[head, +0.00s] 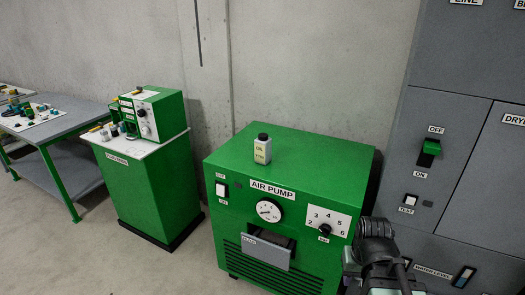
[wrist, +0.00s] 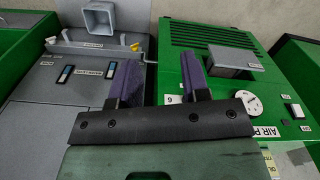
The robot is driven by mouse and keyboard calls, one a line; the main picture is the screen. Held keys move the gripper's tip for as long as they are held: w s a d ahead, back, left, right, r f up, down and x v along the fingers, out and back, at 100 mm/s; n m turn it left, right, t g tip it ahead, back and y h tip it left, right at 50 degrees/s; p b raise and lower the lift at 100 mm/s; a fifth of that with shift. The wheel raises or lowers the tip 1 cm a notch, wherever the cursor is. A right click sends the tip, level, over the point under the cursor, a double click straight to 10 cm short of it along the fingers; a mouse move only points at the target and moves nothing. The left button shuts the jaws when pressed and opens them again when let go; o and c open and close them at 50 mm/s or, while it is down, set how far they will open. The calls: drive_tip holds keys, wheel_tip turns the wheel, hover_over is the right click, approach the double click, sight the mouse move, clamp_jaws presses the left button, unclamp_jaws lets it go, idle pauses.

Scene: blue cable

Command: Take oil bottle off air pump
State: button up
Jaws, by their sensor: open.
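The oil bottle (head: 262,152), pale with a dark cap and an OIL label, stands upright on top of the green air pump (head: 320,155) in the head view. In the wrist view the air pump (wrist: 190,45) fills the right of the picture, and a pale labelled part of the bottle (wrist: 269,158) shows at the lower right edge, mostly hidden. My gripper (wrist: 157,75) is open and empty, its two dark fingers apart beside the pump's front. It is well away from the bottle. In the head view my arm is at the lower right, in front of the pump's right side.
The pump's front has a gauge (head: 269,211), a numbered dial (head: 325,229) and a protruding drawer (head: 266,250). Grey cabinets (head: 445,150) stand close on the right. A green cabinet (head: 150,185) and a workbench (head: 62,127) stand left. The pump top around the bottle is clear.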

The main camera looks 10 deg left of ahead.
drive_tip(key=shift+o, duration=0.3)
drive_tip(key=o, duration=0.9)
drive_tip(key=shift+a, duration=0.1)
